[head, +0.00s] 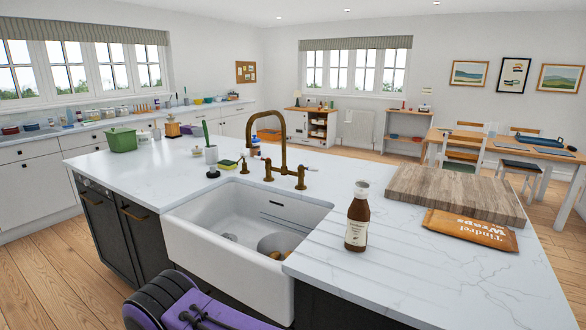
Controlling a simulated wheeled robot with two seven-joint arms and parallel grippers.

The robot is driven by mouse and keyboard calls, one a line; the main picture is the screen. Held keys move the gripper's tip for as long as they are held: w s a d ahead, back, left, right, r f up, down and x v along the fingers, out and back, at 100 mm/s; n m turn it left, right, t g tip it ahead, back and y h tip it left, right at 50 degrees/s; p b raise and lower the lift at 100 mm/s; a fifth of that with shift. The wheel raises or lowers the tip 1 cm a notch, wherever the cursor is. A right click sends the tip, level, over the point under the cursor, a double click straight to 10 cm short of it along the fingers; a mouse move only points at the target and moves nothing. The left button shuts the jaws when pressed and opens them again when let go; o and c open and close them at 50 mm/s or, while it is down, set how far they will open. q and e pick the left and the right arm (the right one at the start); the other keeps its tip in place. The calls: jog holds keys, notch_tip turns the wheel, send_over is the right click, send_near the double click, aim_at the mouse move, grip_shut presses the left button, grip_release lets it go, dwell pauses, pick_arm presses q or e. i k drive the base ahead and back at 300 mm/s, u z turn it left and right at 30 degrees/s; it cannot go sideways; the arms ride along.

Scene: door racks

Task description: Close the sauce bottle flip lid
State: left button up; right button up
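The sauce bottle (356,225) stands upright on the white marble counter, right of the sink. It is dark brown with a pale label and a whitish cap (361,189) on top. The cap is too small to tell how its flip lid stands. Neither of my grippers is in view. A purple and black part, which looks like my own body, shows at the bottom edge.
The white counter (430,285) is clear in front of the bottle. A wooden board (455,192) and a brown wraps packet (470,230) lie to its right. The sink (225,255) holds a pot, and a brass tap (283,140) rises behind.

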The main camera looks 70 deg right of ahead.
aim_at(363, 183)
jog(key=i, duration=1.1)
jog(key=z, duration=2.5)
